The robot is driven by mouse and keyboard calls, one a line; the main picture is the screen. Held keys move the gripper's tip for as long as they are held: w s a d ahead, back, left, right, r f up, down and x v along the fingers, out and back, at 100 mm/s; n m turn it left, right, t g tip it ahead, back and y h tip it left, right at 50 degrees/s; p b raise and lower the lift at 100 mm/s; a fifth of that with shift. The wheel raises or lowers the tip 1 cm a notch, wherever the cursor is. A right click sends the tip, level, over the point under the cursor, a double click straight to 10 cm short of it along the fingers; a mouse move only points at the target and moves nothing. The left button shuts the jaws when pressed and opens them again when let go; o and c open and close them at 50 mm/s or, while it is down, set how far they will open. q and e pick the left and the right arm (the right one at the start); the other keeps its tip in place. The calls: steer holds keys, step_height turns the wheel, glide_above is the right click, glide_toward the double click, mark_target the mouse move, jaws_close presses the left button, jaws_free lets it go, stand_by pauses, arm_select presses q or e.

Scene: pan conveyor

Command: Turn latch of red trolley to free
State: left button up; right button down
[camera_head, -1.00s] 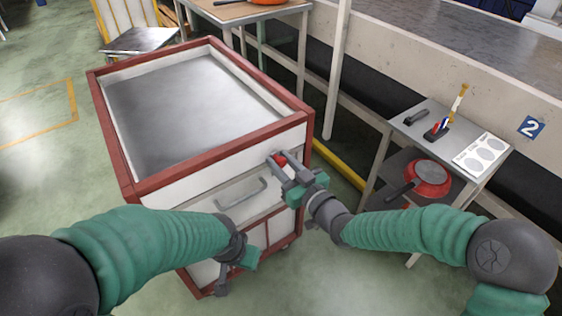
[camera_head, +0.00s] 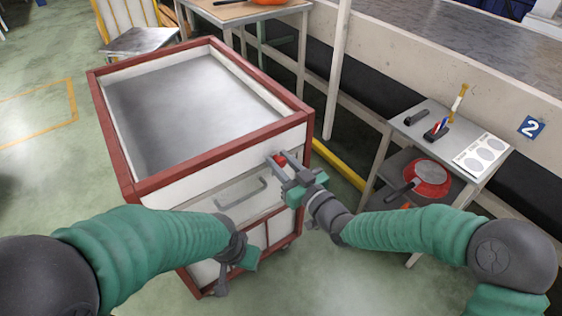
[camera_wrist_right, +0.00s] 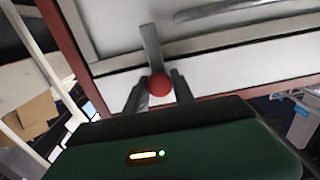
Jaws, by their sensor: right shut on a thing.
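The red trolley (camera_head: 128,187) has a red frame, white panels and a grey metal top, and stands in the middle left of the head view. Its latch has a red knob (camera_head: 281,160) on its front panel near the right corner. In the right wrist view the red knob (camera_wrist_right: 160,85) sits between the fingers, with a grey latch bar (camera_wrist_right: 151,46) running up from it. My right gripper (camera_head: 279,167) is shut on the knob. My left gripper (camera_head: 222,284) hangs low before the trolley's front; its fingers are too unclear to judge.
A grey drawer handle (camera_head: 240,194) is left of the latch. A small side table (camera_head: 440,112) at the right bears tools and a printed sheet, with a red pan (camera_head: 432,178) on its lower shelf. A white post (camera_head: 338,70) stands behind the trolley. Floor at the left is clear.

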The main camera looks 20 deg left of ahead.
steer(key=n+b, duration=0.2)
steer(key=n, duration=0.2)
steer(key=shift+f+n, duration=0.15)
steer(key=shift+n, duration=0.25)
steer(key=n+b, duration=0.3)
steer(key=n, duration=0.1)
steer(key=shift+s+a, duration=0.1)
steer(key=n+b, duration=0.1)
steer(key=n, duration=0.1)
steer(key=n+b, duration=0.3)
steer(key=b, duration=0.1)
steer(key=shift+f+n, duration=0.25)
steer(key=shift+n, duration=0.15)
steer(key=shift+n+b, duration=1.4)
steer(key=shift+n, duration=0.3)
steer(key=shift+s, duration=0.1)
steer(key=c, duration=1.1)
jaws_free()
steer(key=shift+a+r, duration=0.1)
